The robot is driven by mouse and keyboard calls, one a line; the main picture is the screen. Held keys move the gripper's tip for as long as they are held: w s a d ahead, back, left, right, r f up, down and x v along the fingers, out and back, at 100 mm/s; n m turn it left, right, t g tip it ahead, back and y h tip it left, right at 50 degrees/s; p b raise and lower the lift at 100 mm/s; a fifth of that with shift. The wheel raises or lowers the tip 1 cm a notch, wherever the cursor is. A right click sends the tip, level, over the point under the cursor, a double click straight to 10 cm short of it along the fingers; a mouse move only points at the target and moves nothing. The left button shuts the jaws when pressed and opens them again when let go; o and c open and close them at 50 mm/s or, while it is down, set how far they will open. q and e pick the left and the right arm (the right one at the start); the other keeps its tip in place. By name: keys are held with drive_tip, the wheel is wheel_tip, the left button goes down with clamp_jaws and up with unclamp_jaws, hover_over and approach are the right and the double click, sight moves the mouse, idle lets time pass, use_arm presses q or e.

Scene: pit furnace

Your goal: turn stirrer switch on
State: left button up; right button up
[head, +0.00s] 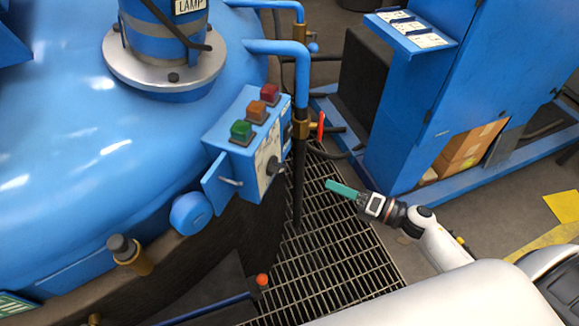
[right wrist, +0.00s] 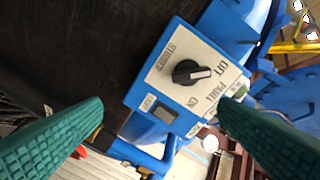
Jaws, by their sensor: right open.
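The stirrer switch is a black rotary knob (right wrist: 190,72) on the pale front plate of a blue control box (right wrist: 137,94) in the right wrist view. Its white pointer mark points right, toward the OFF label; the ON label is below the knob. In the head view the knob (head: 272,166) shows on the box's right face, seen at an angle. My right gripper (head: 331,185) is open and empty, to the right of the box and apart from it. Its green fingers (right wrist: 160,108) spread below the knob in the right wrist view. My left gripper is not in view.
Red, orange and green buttons (head: 257,112) sit on the box top. A blue pipe with a red-handled valve (head: 321,126) stands beside it. The furnace's blue lid (head: 80,130) fills the left. A blue cabinet (head: 440,90) is at right. Floor grating (head: 320,240) lies below.

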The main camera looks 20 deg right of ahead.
sight(283, 170)
drive_tip(key=w+a+r+n+p, duration=0.1)
drive_tip(key=w+a, duration=0.1)
drive_tip(key=a, duration=0.1)
drive_tip(key=w+a+r+n+g+y+p, duration=0.1)
drive_tip(key=w+a, duration=0.1)
drive_tip(key=a, duration=0.1)
drive_tip(key=w+a+r+n, duration=0.1)
drive_tip(key=w+a, duration=0.1)
drive_tip(key=a, duration=0.2)
drive_tip(key=shift+r+n+y+p, duration=0.35)
drive_tip(key=shift+n+y+p, duration=0.05)
drive_tip(key=shift+w+a+f, duration=0.1)
drive_tip(key=shift+w+a, duration=0.3)
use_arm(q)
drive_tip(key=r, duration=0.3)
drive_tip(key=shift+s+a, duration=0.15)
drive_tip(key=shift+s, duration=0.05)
use_arm(e)
drive_tip(key=c, duration=1)
